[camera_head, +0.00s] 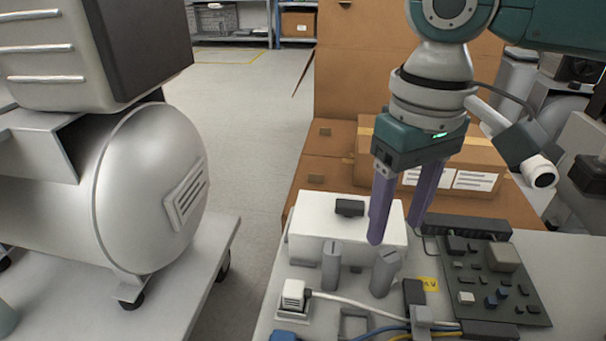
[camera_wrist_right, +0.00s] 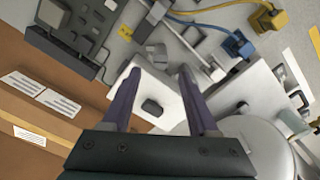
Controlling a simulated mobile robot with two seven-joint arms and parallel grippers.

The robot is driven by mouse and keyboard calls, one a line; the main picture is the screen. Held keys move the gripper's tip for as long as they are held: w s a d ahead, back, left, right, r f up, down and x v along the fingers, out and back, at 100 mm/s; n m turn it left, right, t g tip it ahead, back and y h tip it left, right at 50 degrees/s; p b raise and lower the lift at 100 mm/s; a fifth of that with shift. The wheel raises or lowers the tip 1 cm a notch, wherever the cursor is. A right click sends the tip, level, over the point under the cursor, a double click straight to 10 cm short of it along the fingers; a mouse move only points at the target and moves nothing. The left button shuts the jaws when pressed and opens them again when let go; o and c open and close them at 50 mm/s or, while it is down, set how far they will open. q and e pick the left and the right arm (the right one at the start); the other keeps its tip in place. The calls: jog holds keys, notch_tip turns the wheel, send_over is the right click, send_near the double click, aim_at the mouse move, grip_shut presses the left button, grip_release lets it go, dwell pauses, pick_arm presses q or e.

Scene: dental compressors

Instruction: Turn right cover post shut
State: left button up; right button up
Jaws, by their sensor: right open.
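A white cover box (camera_head: 318,228) with a black knob (camera_head: 349,208) on top stands on the bench. Two grey posts with slotted tops stand at its near side: the left post (camera_head: 332,266) looks upright, and the right post (camera_head: 384,275) appears tilted. My right gripper (camera_head: 394,232) points down with its two purple fingers apart, above the right end of the cover and just behind the right post in the picture. Nothing is between the fingers. In the right wrist view the open fingers (camera_wrist_right: 159,71) flank the white cover and its black knob (camera_wrist_right: 152,107). My left gripper is not seen.
A dark circuit board (camera_head: 490,280) lies right of the posts. A white plug (camera_head: 294,294) and cables lie in front. A cardboard box (camera_head: 370,155) stands behind. A large silver tank (camera_head: 150,190) stands on a separate surface at left.

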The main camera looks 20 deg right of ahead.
aim_at(389, 254)
notch_tip(389, 254, down, 9)
jog(key=b, duration=0.7)
jog(key=shift+s+f, duration=0.1)
jog(key=shift+c, duration=0.6)
jog(key=c, duration=0.8)
grip_shut()
